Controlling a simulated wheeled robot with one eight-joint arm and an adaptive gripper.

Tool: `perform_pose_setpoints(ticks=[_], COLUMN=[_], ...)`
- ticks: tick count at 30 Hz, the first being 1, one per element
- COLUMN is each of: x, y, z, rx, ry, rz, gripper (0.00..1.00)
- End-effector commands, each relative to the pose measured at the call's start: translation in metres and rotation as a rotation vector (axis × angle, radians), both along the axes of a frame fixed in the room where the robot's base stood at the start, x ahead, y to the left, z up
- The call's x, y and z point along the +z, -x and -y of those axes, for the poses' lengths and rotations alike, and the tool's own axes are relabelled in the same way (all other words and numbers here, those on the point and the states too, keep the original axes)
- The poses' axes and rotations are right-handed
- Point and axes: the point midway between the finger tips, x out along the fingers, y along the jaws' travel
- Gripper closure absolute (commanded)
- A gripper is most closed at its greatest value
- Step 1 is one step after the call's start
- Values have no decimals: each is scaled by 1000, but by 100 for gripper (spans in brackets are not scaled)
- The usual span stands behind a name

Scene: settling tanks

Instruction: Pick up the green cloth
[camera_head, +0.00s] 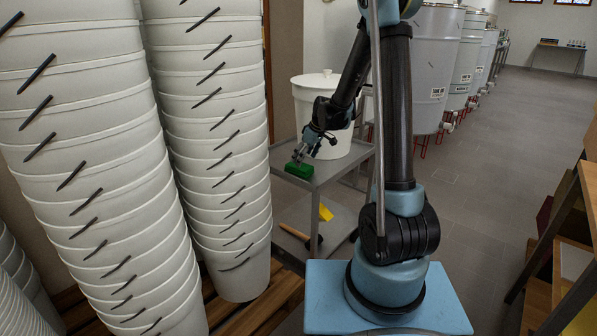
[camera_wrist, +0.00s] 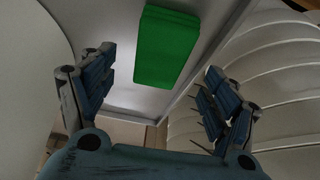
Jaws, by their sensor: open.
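The green cloth (camera_head: 299,170) is a small folded block lying on the top shelf of a grey cart (camera_head: 325,179), close to the cart's left edge. In the wrist view the green cloth (camera_wrist: 168,47) shows at the top centre, a little beyond the fingertips and between their lines. My gripper (camera_head: 300,153) is just above the cloth in the head view. In the wrist view my gripper (camera_wrist: 157,80) has its two fingers spread wide apart with nothing between them. I cannot tell the exact height of the fingers over the cloth.
A white lidded bucket (camera_head: 318,105) stands on the cart right behind my gripper. Tall stacks of white buckets (camera_head: 215,120) rise close at the left. A yellow item (camera_head: 325,212) lies on the lower shelf.

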Motion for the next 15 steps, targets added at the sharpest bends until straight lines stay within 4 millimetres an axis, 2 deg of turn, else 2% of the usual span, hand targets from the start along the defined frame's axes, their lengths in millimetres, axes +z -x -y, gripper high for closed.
perform_pose_setpoints(ticks=[15], x=[-42], y=[-11], z=[-17], rx=[0], ry=[0], rz=[0], gripper=[20])
